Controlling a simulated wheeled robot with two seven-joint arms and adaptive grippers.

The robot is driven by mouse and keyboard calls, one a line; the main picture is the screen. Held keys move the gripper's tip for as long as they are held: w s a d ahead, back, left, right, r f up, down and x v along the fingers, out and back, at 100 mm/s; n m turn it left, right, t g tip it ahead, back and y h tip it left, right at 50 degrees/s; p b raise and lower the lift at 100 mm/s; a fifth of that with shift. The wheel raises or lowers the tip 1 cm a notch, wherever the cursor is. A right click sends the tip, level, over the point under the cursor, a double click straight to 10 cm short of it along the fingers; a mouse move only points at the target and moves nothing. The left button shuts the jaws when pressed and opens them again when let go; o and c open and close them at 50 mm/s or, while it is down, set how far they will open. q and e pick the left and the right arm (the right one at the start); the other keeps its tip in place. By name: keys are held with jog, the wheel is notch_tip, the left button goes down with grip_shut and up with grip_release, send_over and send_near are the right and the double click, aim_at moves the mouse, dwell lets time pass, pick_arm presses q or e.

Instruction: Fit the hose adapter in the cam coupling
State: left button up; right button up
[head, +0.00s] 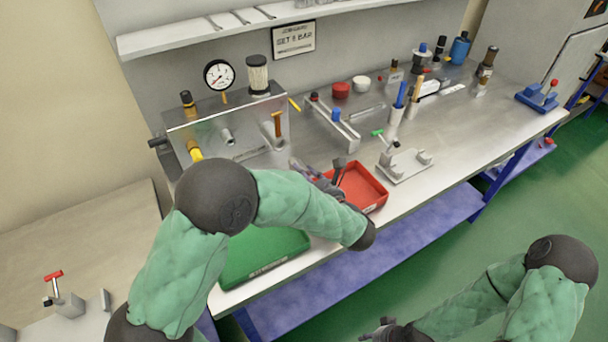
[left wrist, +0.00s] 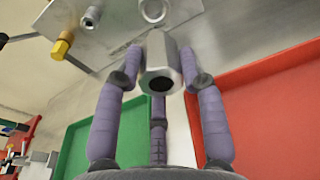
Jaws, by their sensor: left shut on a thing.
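My left gripper (head: 318,178) is over the near part of the bench, beside the red tray. In the left wrist view my left gripper (left wrist: 160,72) has its fingers shut around a grey metal hex-sided piece with a dark bore, which looks like the hose adapter (left wrist: 161,50). The adapter is hard to make out in the head view. A steel panel (head: 212,130) stands behind, with a metal stub (head: 227,136) and a fitting with an orange-brown lever (head: 277,124), likely the cam coupling. A metal ring (left wrist: 154,10) shows beyond the adapter, apart from it. My right gripper (head: 381,330) is at the bottom edge, its fingers unclear.
The red tray (head: 380,199) and green mat (head: 285,240) lie near the front edge. A yellow fitting (head: 195,153) is on the panel's left.

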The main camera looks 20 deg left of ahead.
aim_at(292, 159)
pick_arm(q)
jog(key=shift+f, duration=0.1)
jog(key=shift+r+x, duration=0.2)
jog(key=shift+x, duration=1.2)
jog(key=shift+r+x, duration=0.25)
jog(key=shift+x, duration=1.15)
jog(key=shift+r+x, duration=0.15)
jog(key=shift+x, duration=0.7)
jog(key=shift+r+x, duration=0.1)
jog(key=shift+x, duration=0.75)
jog(key=o, duration=1.2)
jog(key=shift+r, duration=0.1)
jog(key=shift+p+v, duration=0.7)
jog(key=shift+v, duration=2.75)
jog(key=shift+d+f, duration=0.1)
jog(key=shift+f, duration=0.15)
